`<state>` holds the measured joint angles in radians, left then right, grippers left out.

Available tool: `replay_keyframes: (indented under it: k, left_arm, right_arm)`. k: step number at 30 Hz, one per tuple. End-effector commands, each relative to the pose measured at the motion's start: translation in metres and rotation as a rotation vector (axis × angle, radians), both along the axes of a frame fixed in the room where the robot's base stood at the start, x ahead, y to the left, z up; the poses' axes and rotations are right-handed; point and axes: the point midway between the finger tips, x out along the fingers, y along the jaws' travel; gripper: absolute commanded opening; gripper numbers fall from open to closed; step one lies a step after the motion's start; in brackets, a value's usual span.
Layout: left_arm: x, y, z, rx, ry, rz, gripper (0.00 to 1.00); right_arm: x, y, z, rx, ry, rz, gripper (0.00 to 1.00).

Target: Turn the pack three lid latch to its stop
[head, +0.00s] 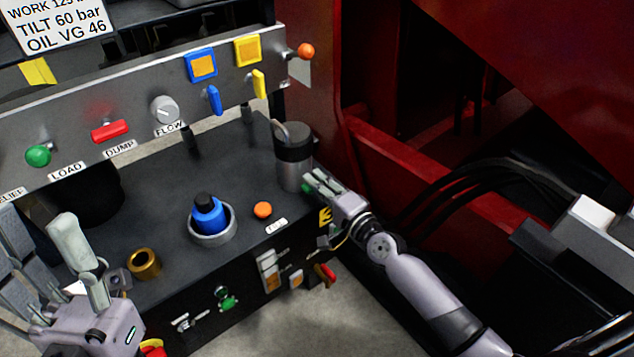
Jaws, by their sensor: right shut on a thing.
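My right gripper (318,184) is at the right end of the dark box top (165,230), beside the foot of a grey canister with a black band (292,165). Its fingers are closed on a small green part (305,188), mostly hidden by them. I cannot tell for sure whether this is the pack three lid latch. My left gripper (85,270) is at the lower left, its fingers apart, with nothing seen between them. The box front carries a green handle (228,301), a metal latch-like fitting (187,322) and a red handle (325,274).
Behind the box runs a grey panel (130,100) with knobs and levers. A blue-capped fitting (208,214), an orange button (263,210) and a brass ring (144,263) stand on the box top. Red structure (420,180) and black hoses (480,175) are at right.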

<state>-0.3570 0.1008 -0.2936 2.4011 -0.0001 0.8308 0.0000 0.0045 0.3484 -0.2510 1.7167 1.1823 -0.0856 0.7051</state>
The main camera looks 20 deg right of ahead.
Motion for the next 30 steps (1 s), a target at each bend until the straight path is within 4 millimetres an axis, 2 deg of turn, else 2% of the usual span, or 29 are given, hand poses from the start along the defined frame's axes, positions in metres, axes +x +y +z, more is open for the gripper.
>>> replay_keyframes:
  k: [18, 19, 27, 30]
  left_arm:
    - [-0.0004, 0.0001, 0.0008, 0.000, 0.000, 0.000, 0.47]
    - [-0.0004, 0.0001, 0.0008, 0.000, 0.000, 0.000, 0.47]
    - [-0.0004, -0.0002, 0.0007, 0.000, 0.000, -0.001, 0.47]
    - [-0.0004, -0.0003, 0.0007, -0.001, 0.000, -0.002, 0.47]
  right_arm:
    - [0.0007, -0.0016, 0.0004, 0.040, 0.012, -0.004, 0.00]
    - [0.0008, -0.0016, 0.0004, 0.040, 0.012, -0.004, 0.13]
    - [0.0004, -0.0008, 0.0000, 0.038, 0.013, -0.002, 0.31]
    - [0.0002, -0.0006, 0.0000, 0.038, 0.014, -0.001, 0.33]
